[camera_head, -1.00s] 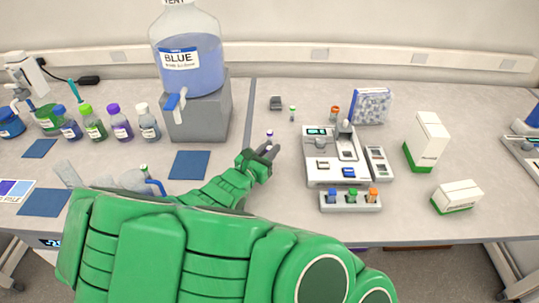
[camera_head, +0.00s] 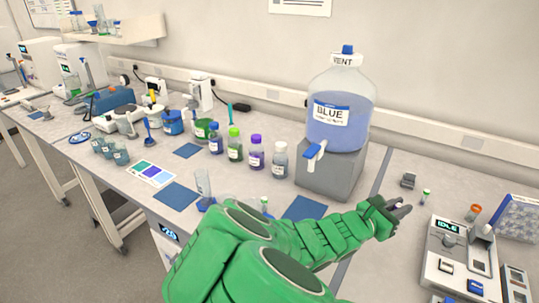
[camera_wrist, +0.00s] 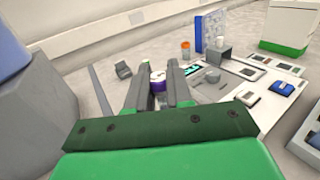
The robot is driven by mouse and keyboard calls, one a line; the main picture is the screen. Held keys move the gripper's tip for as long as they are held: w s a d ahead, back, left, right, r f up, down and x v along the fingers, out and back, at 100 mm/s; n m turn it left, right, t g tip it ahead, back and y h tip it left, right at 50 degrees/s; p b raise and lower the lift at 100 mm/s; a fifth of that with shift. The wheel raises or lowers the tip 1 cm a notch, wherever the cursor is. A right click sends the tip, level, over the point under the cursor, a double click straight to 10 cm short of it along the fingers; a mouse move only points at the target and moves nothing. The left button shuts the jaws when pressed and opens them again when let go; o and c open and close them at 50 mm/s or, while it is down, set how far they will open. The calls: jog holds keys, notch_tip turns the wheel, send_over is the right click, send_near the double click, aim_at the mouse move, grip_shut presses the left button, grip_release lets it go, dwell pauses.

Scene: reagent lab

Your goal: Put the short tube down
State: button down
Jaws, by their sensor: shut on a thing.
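My gripper (camera_head: 398,209) is over the bench right of the grey block, its dark fingers pointing right. In the wrist view my gripper (camera_wrist: 160,88) is shut on the short tube (camera_wrist: 158,85), which has a purple body or cap and a pale top. The tube sits between the two fingertips, and its lower part is hidden by the fingers. In the head view the tube is mostly hidden by the fingers. From these views I cannot tell whether its bottom touches the bench.
A green-capped tube (camera_head: 426,196) and a small grey holder (camera_head: 408,181) stand just beyond my gripper. The grey block (camera_head: 330,175) with the blue carboy (camera_head: 339,110) is to the left. An instrument (camera_head: 455,255) is to the right. Blue mats (camera_head: 176,197) lie on the bench.

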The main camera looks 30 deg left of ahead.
jog(key=s+a+f+n+t+y, duration=0.15)
jog(key=s+a, duration=0.35)
jog(key=a, duration=0.5)
jog(key=s+a+n+y, duration=0.15)
jog(key=s+a, duration=0.35)
jog(key=a, duration=0.5)
jog(key=shift+m, duration=0.5)
jog(key=shift+f, duration=4.1)
jog(key=shift+f, duration=0.15)
jog(key=c, duration=1)
grip_release()
jog(key=shift+s, duration=0.1)
jog(key=v, duration=1.1)
jog(key=shift+s+a, duration=0.2)
jog(key=shift+s, duration=0.15)
